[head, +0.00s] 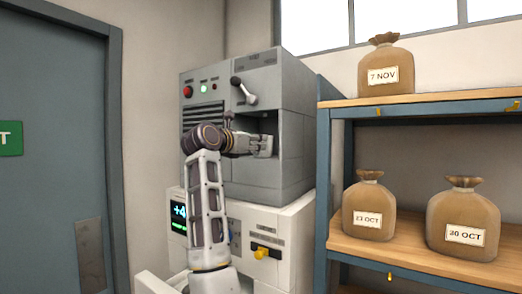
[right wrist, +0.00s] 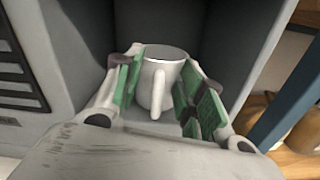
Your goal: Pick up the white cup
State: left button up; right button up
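The white cup (right wrist: 160,78) stands upright in the recess of the grey machine (head: 291,150), its handle facing the right wrist camera. My right gripper (right wrist: 165,90) is open, with its green finger pads on either side of the cup. I see a small gap at the right pad; whether the left pad touches the cup I cannot tell. In the head view my right gripper (head: 262,146) reaches into the recess, and the cup is not clearly visible there. My left gripper is in neither view.
The recess walls are close around my right gripper. A white unit (head: 290,225) with a yellow handle (head: 266,252) is under the machine. A shelf (head: 420,252) with labelled brown sacks (head: 369,210) is to the right. A grey door (head: 55,120) is at the left.

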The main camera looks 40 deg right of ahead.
grip_shut()
dwell(0.4)
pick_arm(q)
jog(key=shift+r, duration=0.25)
pick_arm(e)
jog(key=shift+r, duration=0.3)
